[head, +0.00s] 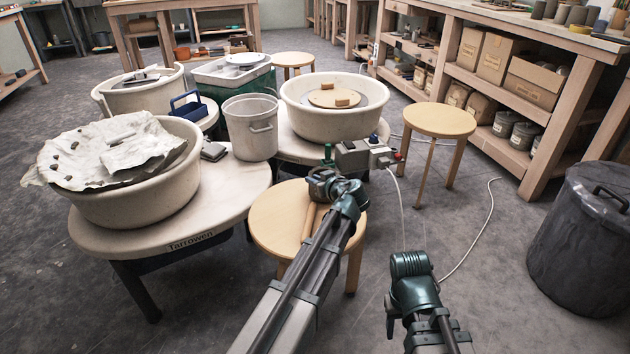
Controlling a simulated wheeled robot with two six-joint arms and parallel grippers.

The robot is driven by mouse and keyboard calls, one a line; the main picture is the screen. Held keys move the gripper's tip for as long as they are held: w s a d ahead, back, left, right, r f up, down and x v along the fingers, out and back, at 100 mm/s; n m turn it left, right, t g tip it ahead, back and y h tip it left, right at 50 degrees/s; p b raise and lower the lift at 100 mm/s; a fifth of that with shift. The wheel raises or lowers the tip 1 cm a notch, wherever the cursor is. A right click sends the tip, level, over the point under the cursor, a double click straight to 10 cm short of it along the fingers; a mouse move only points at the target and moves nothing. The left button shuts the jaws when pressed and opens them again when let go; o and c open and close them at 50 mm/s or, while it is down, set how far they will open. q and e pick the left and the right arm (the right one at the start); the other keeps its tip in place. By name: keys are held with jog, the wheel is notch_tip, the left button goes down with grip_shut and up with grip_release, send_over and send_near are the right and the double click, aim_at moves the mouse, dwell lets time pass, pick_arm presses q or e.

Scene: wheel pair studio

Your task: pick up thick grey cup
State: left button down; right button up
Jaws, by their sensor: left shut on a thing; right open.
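My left gripper (325,172) is above the back of the near round wooden stool (275,212), beside a grey control box. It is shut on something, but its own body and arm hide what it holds. My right gripper (393,308) is low over the floor at the bottom right. It is open, with its fingers mostly hidden, and no held thing shows. Several small grey and brown cups (560,14) stand on the shelf top at the far upper right. I cannot tell which, if any, is the thick grey cup.
A cloth-covered basin (110,205) stands on the left wheel table (235,185). A bucket (250,140) and a wheel basin (340,122) stand behind. A second stool (437,121) and a dark bin (580,250) are right. A white cable (468,245) crosses otherwise open floor.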

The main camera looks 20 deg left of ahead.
pick_arm(q)
notch_tip(320, 180, up, 9)
jog(key=p, duration=0.8)
